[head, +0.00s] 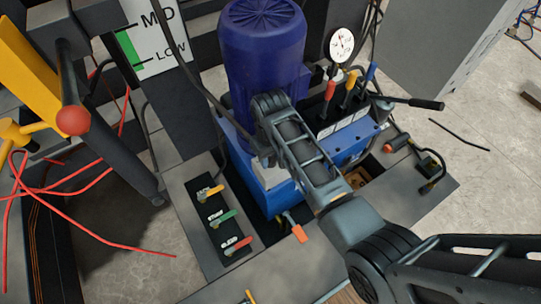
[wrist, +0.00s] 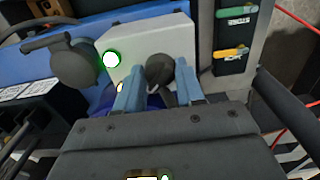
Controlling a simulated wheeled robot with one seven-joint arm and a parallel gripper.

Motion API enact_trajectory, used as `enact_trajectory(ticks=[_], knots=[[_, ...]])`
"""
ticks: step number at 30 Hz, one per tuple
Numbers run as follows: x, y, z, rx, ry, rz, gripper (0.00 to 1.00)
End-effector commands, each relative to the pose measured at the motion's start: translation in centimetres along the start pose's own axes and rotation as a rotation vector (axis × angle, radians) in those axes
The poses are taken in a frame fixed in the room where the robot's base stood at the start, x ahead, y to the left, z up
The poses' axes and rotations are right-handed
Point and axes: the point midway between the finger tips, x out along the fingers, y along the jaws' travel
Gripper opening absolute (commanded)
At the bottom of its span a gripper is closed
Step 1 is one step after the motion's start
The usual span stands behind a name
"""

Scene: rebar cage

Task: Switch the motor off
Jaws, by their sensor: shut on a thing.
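The blue motor (head: 262,50) stands upright on a blue power unit (head: 358,146) in the head view. In the wrist view, a light grey box (wrist: 150,38) on the unit carries a dark round knob (wrist: 159,66) and a white lamp with a bright green ring (wrist: 112,60). The lamp looks lit. My gripper (wrist: 160,78) has its two blue-grey fingers on either side of the knob and is shut on it. The knob's exact turn position cannot be read.
Red, yellow and blue levers (head: 350,88) and a round gauge (head: 341,44) stand right of the motor. A panel with yellow, green and red handles (head: 221,216) lies at lower left. A red-ended lever (head: 72,120) and loose red cables (head: 70,243) are at far left.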

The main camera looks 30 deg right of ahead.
Motion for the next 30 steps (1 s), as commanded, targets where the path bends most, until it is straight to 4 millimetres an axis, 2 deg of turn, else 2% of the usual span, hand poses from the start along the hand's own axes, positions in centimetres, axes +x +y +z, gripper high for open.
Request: enact_trajectory(ticks=[8, 14, 30], knots=[[-0.11, 0.0, 0.01, -0.02, -0.001, 0.0, 0.07], [-0.27, 0.05, -0.01, -0.105, 0.0, 0.0, 0.07], [-0.36, 0.05, -0.08, -0.584, 0.0, 0.0, 0.07]])
